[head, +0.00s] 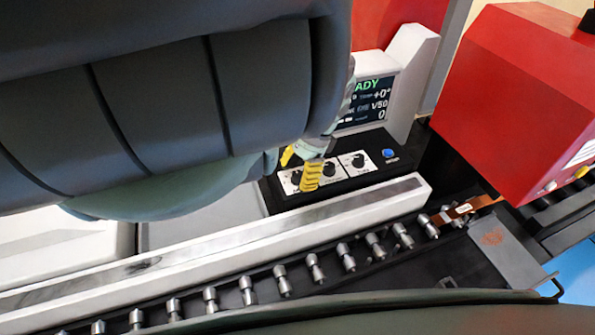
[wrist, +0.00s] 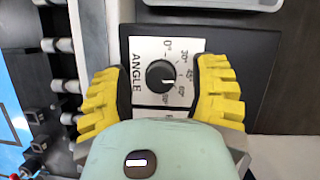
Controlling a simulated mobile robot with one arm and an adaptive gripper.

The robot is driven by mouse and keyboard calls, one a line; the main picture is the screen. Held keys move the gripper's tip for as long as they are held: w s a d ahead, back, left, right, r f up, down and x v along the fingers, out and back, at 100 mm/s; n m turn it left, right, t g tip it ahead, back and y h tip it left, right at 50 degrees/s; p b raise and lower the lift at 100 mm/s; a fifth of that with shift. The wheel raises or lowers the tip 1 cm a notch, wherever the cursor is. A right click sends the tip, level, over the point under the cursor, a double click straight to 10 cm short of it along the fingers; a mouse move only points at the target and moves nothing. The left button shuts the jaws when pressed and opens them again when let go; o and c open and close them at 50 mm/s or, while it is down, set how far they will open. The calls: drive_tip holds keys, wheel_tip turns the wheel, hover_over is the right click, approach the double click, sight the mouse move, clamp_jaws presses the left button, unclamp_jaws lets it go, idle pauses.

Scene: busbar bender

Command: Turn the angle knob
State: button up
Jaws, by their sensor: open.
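The angle knob (wrist: 160,73) is a round black dial on a white plate marked ANGLE, with degree marks around it. Its pale pointer mark shows on its lower side in the wrist view. My gripper (wrist: 159,80) has yellow ribbed fingers, open, one on each side of the knob in that view. A gap shows between each finger and the knob; I cannot tell how far down the fingertips reach. In the head view my gripper (head: 299,170) is at the left end of the control panel, and its fingers partly hide the knobs there.
Another knob (head: 358,160) and a blue button (head: 389,154) lie to the right on the black panel. A display (head: 367,104) stands behind. A pale bar (head: 340,208) and a row of metal rollers (head: 312,265) run in front. A red housing (head: 520,95) stands at right.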

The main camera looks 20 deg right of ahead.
drive_tip(key=shift+o, duration=0.3)
drive_tip(key=shift+f, duration=0.15)
clamp_jaws()
idle(0.3)
